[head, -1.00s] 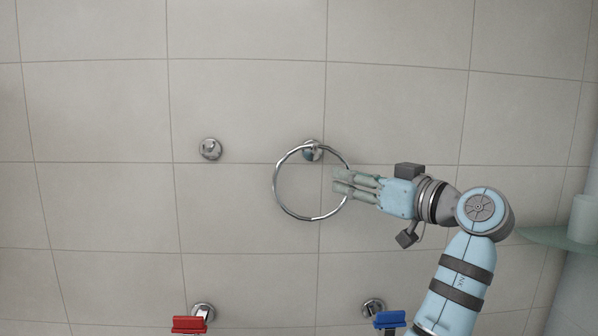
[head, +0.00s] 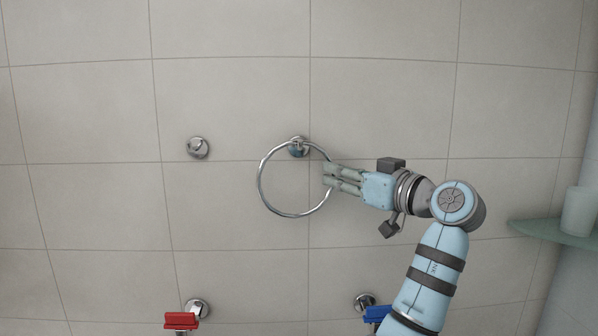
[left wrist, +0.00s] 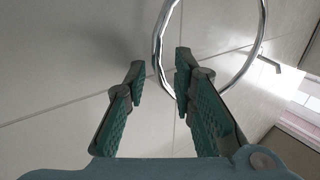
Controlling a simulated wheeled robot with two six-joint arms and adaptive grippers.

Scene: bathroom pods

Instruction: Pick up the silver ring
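The silver ring (head: 262,199) hangs from a round chrome mount (head: 298,147) on the tiled wall. My left gripper (head: 326,175) is at the ring's right side, with its fingertips overlapping the rim in the head view. In the left wrist view my left gripper (left wrist: 160,72) has its two fingers well apart. There the near side of the ring (left wrist: 157,45) shows between the fingertips, and part of it passes behind the right finger. I cannot tell whether the fingers touch the ring. My right gripper is not in view.
A second chrome mount (head: 198,148) sits on the wall to the left of the ring. Below are a red-handled tap (head: 181,320) and a blue-handled tap (head: 377,314). A glass shelf (head: 560,233) with a cup (head: 579,211) is at the right. The wall between is bare.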

